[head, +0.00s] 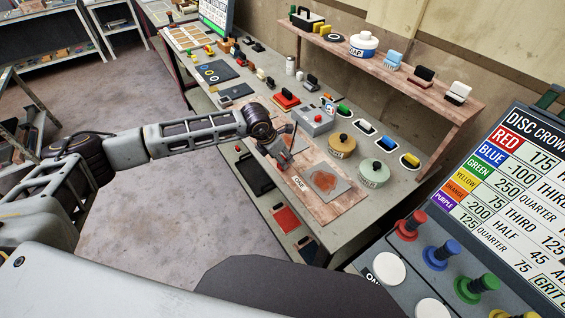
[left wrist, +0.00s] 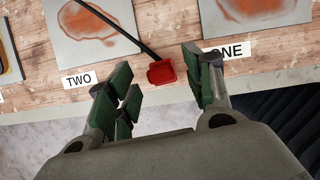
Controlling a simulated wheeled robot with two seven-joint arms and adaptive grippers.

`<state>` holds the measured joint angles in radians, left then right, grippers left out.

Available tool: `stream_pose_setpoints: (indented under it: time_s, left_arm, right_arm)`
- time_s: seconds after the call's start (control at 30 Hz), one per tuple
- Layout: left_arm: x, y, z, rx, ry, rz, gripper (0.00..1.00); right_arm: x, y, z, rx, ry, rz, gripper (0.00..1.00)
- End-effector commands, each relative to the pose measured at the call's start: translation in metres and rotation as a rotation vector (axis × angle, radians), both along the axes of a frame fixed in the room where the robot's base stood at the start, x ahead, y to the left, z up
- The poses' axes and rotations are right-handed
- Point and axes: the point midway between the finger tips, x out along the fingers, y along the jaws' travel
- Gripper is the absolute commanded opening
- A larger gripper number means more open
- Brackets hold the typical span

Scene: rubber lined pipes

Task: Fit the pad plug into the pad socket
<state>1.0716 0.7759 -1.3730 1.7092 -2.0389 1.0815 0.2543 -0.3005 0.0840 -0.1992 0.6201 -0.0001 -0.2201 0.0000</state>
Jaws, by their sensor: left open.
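My left gripper (head: 277,153) is open above the wooden board at the bench's front edge. In the left wrist view its green-padded fingers (left wrist: 161,66) stand apart on either side of a small red block (left wrist: 161,73) with a long thin black rod or cable. The block looks to be at the board's front edge, between the labels TWO (left wrist: 81,78) and ONE (left wrist: 229,51); whether a finger touches it I cannot tell. I cannot tell which part is the pad plug or the pad socket. My right gripper is not in view.
Grey plates with rusty stains, one by label ONE (head: 325,183), lie on the board. Lidded tins (head: 342,146) and a grey box with a red knob (head: 317,118) stand behind. A raised shelf (head: 395,77) runs along the wall. A disc panel (head: 445,255) is at right.

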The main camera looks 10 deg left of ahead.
Motion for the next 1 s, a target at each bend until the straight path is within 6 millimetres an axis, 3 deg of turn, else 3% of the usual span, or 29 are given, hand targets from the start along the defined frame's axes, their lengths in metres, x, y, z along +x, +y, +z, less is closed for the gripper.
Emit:
stream_pose_setpoints:
  time_s: [0.6,1.0]
  left_arm:
    - [0.0021,-0.0018,-0.0077,0.000,0.000,0.000,0.52]
    - [0.0021,-0.0018,-0.0075,0.000,0.000,0.000,0.02]
  right_arm:
    - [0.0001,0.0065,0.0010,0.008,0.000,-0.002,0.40]
    - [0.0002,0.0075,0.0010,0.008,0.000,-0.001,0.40]
